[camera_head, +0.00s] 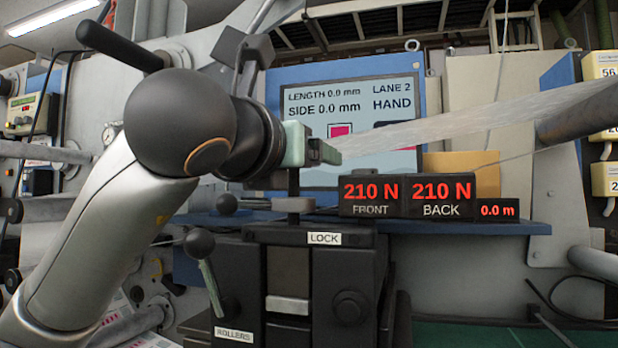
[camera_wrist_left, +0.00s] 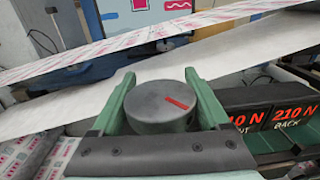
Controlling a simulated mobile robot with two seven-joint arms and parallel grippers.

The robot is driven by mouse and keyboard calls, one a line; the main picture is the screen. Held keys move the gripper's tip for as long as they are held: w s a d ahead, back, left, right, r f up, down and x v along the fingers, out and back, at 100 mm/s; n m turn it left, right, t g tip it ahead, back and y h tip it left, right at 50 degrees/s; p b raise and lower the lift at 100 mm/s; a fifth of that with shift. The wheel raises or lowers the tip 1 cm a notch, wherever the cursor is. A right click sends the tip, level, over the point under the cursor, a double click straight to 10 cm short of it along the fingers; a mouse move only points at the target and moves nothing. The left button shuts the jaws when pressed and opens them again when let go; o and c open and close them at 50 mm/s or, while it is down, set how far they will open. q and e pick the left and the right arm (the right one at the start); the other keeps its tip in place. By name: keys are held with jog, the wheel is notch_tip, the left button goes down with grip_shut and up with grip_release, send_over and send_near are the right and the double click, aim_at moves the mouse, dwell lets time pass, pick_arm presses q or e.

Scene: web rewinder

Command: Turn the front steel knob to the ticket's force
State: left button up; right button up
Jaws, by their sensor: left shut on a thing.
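The steel knob (camera_wrist_left: 150,105), a round grey cap with a red pointer mark, sits between the two green fingers of my left gripper (camera_wrist_left: 157,80) in the left wrist view. The fingers are shut on its sides. The red mark points toward the lower right of that picture. In the head view my left gripper (camera_head: 325,152) is in front of the screen, and the knob cannot be made out there. The front force display (camera_head: 371,195) reads 210 N. The back force display (camera_head: 441,195) also reads 210 N. I cannot make out a ticket. My right gripper is out of view.
A screen (camera_head: 400,95) shows length 0.0 mm, side 0.0 mm, lane 2 and HAND. A small display (camera_head: 497,210) reads 0.0 m. The web (camera_head: 470,118) stretches across at right. The LOCK block (camera_head: 310,238) and ROLLERS lever (camera_head: 211,288) stand below.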

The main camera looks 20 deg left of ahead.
pick_arm(q)
jog(key=n+y, duration=0.1)
jog(key=n+y+b, duration=0.1)
jog(key=y, duration=0.2)
jog(key=shift+s+a+n, duration=0.1)
jog(key=shift+a+n, duration=0.2)
jog(key=shift+n, duration=0.1)
jog(key=shift+a+n+g+y+b, duration=0.2)
jog(key=shift+n+y, duration=0.25)
jog(key=shift+y, duration=0.3)
jog(key=shift+a+n+g+y+b, duration=0.1)
jog(key=shift+n+g+y+b, duration=0.25)
jog(key=shift+y, duration=0.35)
jog(key=shift+a+n+g+y+b, duration=0.15)
jog(key=shift+n+y, duration=0.35)
jog(key=shift+y, duration=0.25)
jog(key=o, duration=1.2)
jog(key=shift+o, duration=0.2)
jog(key=shift+s, duration=0.1)
